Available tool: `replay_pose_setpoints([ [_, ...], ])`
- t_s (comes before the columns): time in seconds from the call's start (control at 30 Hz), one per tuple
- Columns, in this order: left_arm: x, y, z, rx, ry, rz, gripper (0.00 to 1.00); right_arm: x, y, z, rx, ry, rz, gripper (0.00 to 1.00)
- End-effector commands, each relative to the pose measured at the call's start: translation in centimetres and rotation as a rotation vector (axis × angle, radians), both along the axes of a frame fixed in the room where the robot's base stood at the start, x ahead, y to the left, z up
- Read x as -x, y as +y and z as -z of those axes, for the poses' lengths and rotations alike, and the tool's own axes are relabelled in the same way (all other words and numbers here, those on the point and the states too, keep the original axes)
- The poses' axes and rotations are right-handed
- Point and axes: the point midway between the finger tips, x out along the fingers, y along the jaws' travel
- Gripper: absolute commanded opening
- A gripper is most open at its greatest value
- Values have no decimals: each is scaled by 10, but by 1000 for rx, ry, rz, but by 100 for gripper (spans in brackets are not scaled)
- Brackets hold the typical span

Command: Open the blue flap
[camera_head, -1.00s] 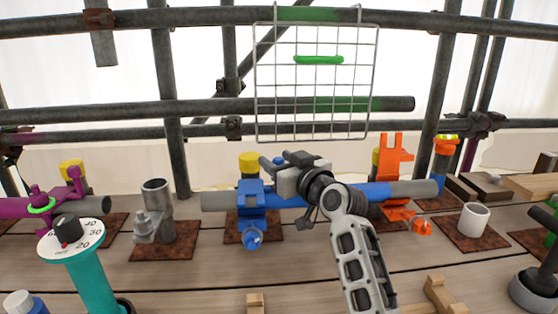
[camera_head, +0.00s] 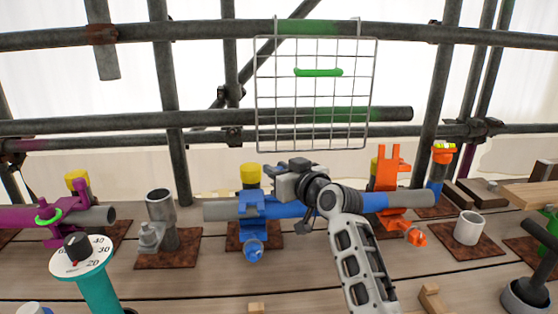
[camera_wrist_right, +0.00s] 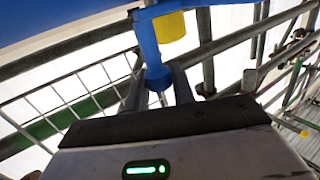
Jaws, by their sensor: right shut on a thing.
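A blue clamp (camera_head: 252,207) with its flap sits around the left part of the blue-banded horizontal tube (camera_head: 290,209). A blue bolt end hangs at its lower front. My right gripper (camera_head: 272,173) reaches in from the lower right, just above and right of the clamp. In the head view the fingertips are small, and how far the flap stands from the clamp body is hard to tell. My left gripper is not in view.
An orange clamp (camera_head: 390,185) stands right of my right arm on the same tube. A wire mesh panel (camera_head: 315,95) with a green handle hangs behind. A grey post (camera_head: 160,210) and a teal dial stand (camera_head: 95,285) are at left.

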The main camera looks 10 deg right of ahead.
Motion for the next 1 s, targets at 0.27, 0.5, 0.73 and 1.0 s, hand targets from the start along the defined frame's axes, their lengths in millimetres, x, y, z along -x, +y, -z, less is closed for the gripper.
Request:
replay_pose_setpoints([
  [0.27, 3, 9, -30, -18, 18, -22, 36, -16, -1, -12, 3, 212, 1, 0],
  [0.5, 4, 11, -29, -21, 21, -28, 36, -28, -1, -8, 4, 370, 0, 0],
  [0.73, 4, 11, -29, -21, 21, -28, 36, -35, -1, -6, 2, 468, 1, 0],
  [1.0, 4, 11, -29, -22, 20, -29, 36, -37, -1, -5, 2, 506, 0, 0],
])
